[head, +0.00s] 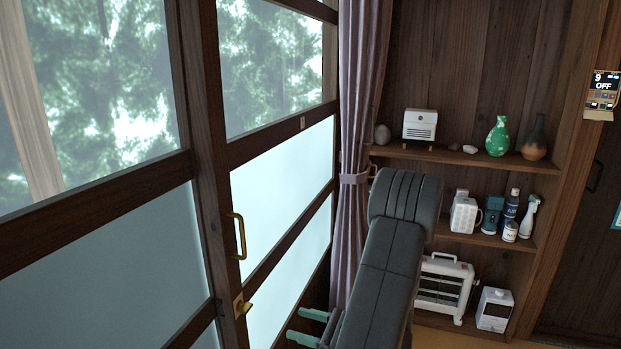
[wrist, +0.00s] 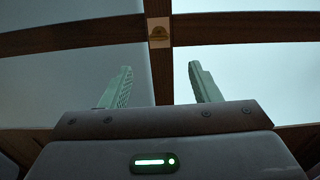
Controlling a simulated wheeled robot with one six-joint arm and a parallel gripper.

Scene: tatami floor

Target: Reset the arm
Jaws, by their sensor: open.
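My gripper (wrist: 160,85) is open and empty, with its two green fingers apart in the wrist view. In the head view its fingers (head: 306,329) show at the bottom, pointing left toward the sliding window door. The dark grey arm, mine, rises from the bottom middle. I cannot tell how far the fingers are from the panes.
Wood-framed glass doors (head: 205,150) with a brass handle (head: 238,236) fill the left. A purple curtain (head: 361,130) hangs behind my arm. Shelves (head: 470,160) at the right hold vases and bottles. A white heater (head: 443,287) and a white box (head: 495,309) stand below.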

